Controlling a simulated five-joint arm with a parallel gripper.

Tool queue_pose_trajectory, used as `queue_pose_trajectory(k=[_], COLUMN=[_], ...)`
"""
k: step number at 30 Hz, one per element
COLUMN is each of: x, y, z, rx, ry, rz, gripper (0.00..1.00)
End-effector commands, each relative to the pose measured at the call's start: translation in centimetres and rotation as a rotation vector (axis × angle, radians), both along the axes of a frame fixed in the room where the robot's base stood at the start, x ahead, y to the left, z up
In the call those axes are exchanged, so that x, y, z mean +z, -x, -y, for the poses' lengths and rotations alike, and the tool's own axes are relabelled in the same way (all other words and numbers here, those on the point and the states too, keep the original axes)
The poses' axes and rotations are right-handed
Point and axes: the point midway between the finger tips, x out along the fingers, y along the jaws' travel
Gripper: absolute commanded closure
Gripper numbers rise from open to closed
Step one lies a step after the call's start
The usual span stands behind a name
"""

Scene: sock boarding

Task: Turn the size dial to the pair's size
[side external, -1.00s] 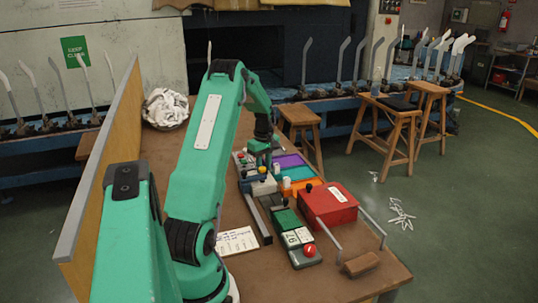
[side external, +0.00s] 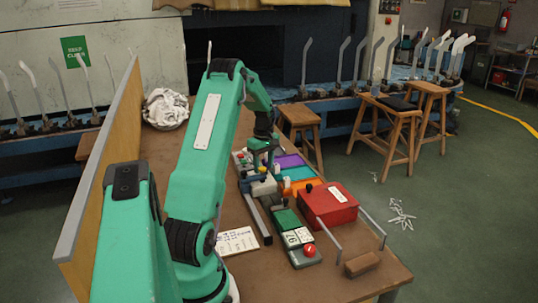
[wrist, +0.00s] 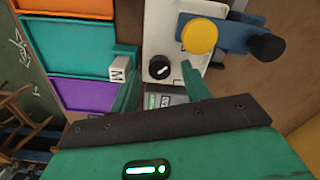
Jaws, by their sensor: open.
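The size dial (wrist: 160,67) is a round black knob with a white pointer line, on a pale panel in the wrist view. The pointer slants toward the upper right of the picture; any size marks around it are too small to read. My gripper (wrist: 160,74) is open, with one green finger on each side of the dial. I cannot tell whether either finger touches it. In the side external view my gripper (side external: 262,158) is low over the panel at the far part of the bench, and it hides the dial.
A yellow button (wrist: 200,37) and a blue lever with a black knob (wrist: 267,47) sit close beside the dial. A white block marked M (wrist: 119,69) stands by the teal bin (wrist: 85,48). A red box (side external: 328,204) and written card (side external: 237,241) lie nearer on the bench.

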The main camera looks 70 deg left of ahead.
Motion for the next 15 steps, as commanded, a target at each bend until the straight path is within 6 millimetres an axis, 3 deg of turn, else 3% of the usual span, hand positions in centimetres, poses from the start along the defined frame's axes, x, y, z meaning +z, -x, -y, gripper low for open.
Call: queue_pose_trajectory(k=[15], x=[6.1], y=[0.0], z=[-0.1], rx=[0.001], ry=[-0.003], rz=[0.002], gripper=[0.53])
